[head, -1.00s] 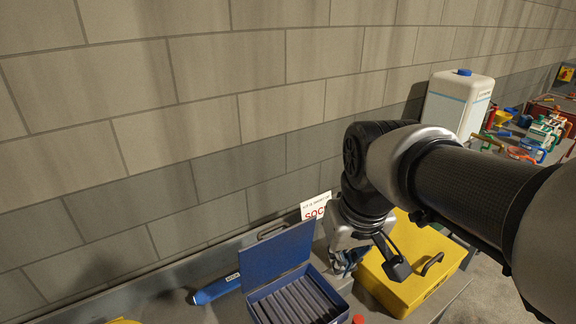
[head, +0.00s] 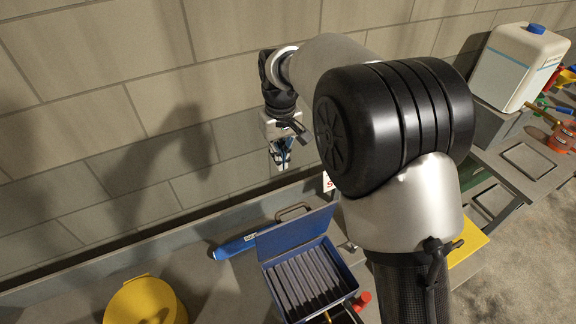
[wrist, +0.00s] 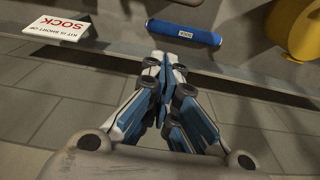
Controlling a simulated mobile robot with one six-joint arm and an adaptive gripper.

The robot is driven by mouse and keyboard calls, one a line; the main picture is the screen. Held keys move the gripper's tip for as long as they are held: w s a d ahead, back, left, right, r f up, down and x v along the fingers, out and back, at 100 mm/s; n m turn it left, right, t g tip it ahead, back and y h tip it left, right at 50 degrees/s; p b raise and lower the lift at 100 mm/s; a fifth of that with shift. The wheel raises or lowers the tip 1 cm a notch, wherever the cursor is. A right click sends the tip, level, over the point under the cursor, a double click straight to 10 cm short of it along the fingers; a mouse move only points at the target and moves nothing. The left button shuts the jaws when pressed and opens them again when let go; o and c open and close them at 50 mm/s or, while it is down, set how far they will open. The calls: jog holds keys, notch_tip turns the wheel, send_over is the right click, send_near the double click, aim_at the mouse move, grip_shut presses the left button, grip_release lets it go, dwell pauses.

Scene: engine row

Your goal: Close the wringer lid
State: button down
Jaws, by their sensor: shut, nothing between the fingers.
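A blue box (head: 352,283) with ribbed slots inside stands on the bench in the head view. Its blue lid (head: 290,232) stands open, raised at the back left. It is the only open lid I see; nothing is readably marked as a wringer. My gripper (head: 281,163) is shut and empty, up by the wall, above and behind the lid in the picture and apart from it. In the wrist view my gripper (wrist: 167,68) shows its closed fingers; the blue box is out of that view.
A blue labelled tube (head: 236,246) lies left of the box, with a yellow bucket (head: 146,302) nearer. A white sign (wrist: 54,30) is by the wall. A yellow case (head: 466,250) is mostly hidden behind my arm. A white jug (head: 520,65) stands far right.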

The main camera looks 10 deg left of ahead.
notch_tip(320, 180, down, 11)
jog(key=s+d, duration=0.2)
jog(key=shift+s, duration=0.4)
dwell(0.3)
